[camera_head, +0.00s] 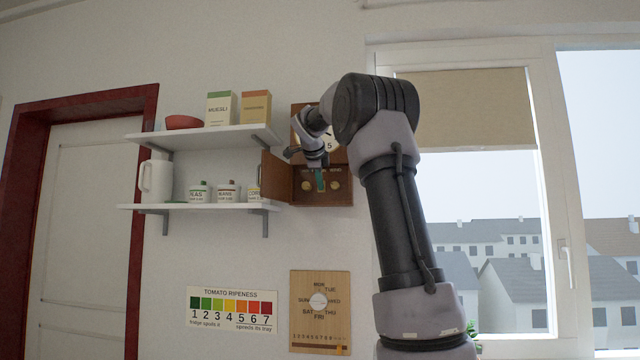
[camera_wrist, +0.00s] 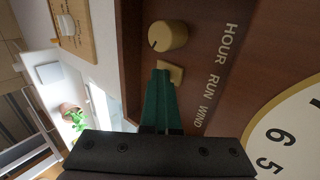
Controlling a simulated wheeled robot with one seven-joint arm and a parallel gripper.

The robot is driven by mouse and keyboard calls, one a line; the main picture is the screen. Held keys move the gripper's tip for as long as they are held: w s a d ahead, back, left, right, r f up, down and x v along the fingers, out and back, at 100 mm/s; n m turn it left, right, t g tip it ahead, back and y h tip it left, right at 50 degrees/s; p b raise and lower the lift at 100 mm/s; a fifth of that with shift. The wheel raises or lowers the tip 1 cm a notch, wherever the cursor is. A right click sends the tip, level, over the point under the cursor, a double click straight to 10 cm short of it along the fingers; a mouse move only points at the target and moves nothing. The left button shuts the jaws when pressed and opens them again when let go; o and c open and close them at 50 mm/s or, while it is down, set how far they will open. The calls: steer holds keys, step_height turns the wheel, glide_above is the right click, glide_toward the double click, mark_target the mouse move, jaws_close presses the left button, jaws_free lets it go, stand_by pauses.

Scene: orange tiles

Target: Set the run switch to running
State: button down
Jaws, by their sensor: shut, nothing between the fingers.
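The brown wooden clock case (camera_head: 338,198) hangs on the wall with its small door (camera_head: 274,178) open to the left. In the wrist view its panel bears the words HOUR, RUN and WIND. A round brass knob (camera_wrist: 168,36) sits beside HOUR. The run switch, a small brass piece (camera_wrist: 176,71), sits level with RUN, partly hidden by my fingertips. My gripper (camera_wrist: 161,71) is shut and empty, its green fingers right at the switch; touching or just apart, I cannot tell. The gripper (camera_head: 320,188) also shows in the head view. The switch's setting is not readable.
Two white shelves with boxes (camera_head: 221,108), a red bowl (camera_head: 184,122), a pitcher (camera_head: 156,180) and jars are left of the clock. A wooden weekday board (camera_head: 320,338) hangs below it. A window is at right.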

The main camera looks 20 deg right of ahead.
steer(key=shift+d+r, duration=0.2)
steer(key=shift+r, duration=0.55)
steer(key=f+v, duration=0.1)
steer(key=v, duration=0.9)
steer(key=shift+s+a, duration=0.25)
steer(key=shift+a, duration=0.1)
steer(key=shift+r, duration=0.1)
steer(key=s+a, duration=0.2)
steer(key=s, duration=0.1)
steer(key=shift+a, duration=0.1)
